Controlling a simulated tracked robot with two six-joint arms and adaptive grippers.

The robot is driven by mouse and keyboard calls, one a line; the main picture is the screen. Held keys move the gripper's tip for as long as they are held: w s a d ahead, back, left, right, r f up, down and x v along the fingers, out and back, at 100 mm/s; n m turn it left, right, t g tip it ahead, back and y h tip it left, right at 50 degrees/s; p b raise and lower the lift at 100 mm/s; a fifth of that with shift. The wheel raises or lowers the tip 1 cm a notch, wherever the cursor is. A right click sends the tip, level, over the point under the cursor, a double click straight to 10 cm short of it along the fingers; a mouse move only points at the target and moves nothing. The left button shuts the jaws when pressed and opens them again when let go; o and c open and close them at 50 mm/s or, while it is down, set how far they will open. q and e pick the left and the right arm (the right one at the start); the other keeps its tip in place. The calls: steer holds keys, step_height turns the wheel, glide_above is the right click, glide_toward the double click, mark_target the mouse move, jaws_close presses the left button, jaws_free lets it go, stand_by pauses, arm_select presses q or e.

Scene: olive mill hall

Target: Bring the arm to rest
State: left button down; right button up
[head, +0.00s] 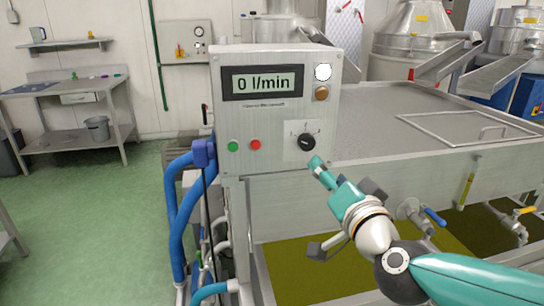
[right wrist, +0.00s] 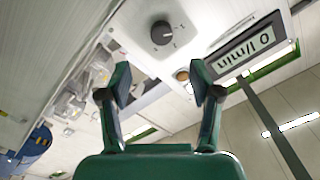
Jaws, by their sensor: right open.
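My right arm comes in from the lower right of the head view, and its teal right gripper (head: 318,166) is just below and right of the black rotary knob (head: 307,141) on the control box (head: 286,117). In the right wrist view the right gripper (right wrist: 163,83) has its two fingers spread, with nothing held between them. The knob (right wrist: 163,32) shows beyond the fingertips there, apart from them. The box's display (head: 263,82) reads 0 l/min. My left gripper is not in view.
The box also carries a green button (head: 233,146), a red button (head: 255,144), a white lamp (head: 323,72) and an orange one (head: 321,93). A steel tank (head: 400,115) stands behind. Blue hoses (head: 172,220) hang left of the box.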

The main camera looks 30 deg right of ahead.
steer(key=w+a+f+n+g+y+p, duration=0.2)
steer(key=w+a+f+g+p, duration=0.15)
steer(key=f, duration=0.95)
steer(key=w+a+f+n+g+y+p, duration=0.1)
steer(key=w+a+f+n+g+p, duration=0.2)
steer(key=f, duration=0.9)
steer(key=s+a+f+n+g+y+p, duration=0.1)
steer(key=s+a+f+g+y+p, duration=0.15)
steer(key=s+f, duration=0.4)
steer(key=s+a+f+g+y+p, duration=0.1)
steer(key=s+a+f+g, duration=0.25)
steer(key=f, duration=0.55)
steer(key=s+a+f+n+g+y, duration=0.1)
steer(key=s+a+f+g, duration=0.1)
steer(key=s, duration=0.4)
steer(key=s+a+f+n+g+y, duration=0.1)
steer(key=s+a+f+g, duration=0.1)
steer(key=s+a, duration=0.3)
steer(key=shift+s+f+n+p, duration=0.35)
steer(key=shift+s+f+n, duration=0.05)
steer(key=shift+s+f, duration=0.45)
steer(key=c, duration=0.4)
steer(key=shift+d, duration=0.1)
